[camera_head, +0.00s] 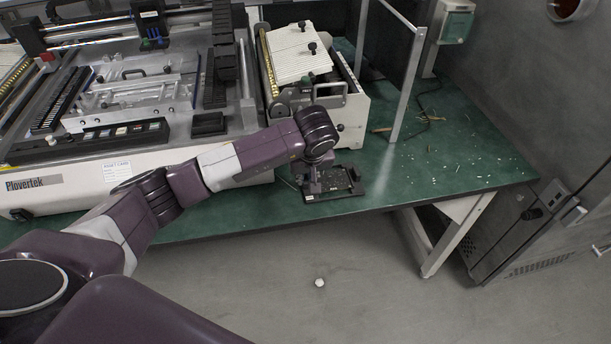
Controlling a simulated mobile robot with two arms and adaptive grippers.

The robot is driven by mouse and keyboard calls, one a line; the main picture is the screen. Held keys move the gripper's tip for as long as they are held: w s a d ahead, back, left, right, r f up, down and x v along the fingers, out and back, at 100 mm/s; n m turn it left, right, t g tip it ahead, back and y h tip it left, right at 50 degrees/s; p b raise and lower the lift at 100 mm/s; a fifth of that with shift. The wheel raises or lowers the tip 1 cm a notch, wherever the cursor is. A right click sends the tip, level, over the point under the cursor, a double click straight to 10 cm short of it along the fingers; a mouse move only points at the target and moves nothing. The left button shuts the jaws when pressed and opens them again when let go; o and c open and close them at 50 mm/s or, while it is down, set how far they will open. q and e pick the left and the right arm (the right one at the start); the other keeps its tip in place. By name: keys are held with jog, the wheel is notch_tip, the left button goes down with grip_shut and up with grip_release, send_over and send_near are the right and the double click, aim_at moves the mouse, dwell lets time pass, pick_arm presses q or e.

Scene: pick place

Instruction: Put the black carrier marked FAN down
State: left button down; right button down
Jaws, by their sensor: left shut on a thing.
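The black carrier (345,182) is a flat dark plate with a board-like pattern on top. It is at the front edge of the green bench (455,160), in front of the small white machine. My left gripper (314,187) is at the carrier's left side, shut on it, with the wrist above hiding part of the gripper and the carrier's far left. The FAN marking is too small to read. I cannot tell whether the carrier touches the bench top or is just above it. My right gripper is not in view.
A large Plovertek machine (130,150) fills the bench's left side. A small white machine (352,112) stands behind the carrier. A metal frame post (405,90) rises to its right. Scraps litter the right bench top. A dark cabinet (545,200) stands right; a white object (319,282) lies on the floor.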

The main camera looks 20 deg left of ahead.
pick_arm(q)
jog(key=shift+f, duration=0.1)
jog(key=c, duration=2)
grip_release()
jog(key=shift+r, duration=0.2)
jog(key=b+v, duration=0.1)
jog(key=v, duration=1)
jog(key=shift+s+r, duration=0.15)
jog(key=shift+r, duration=0.25)
jog(key=shift+d, duration=0.1)
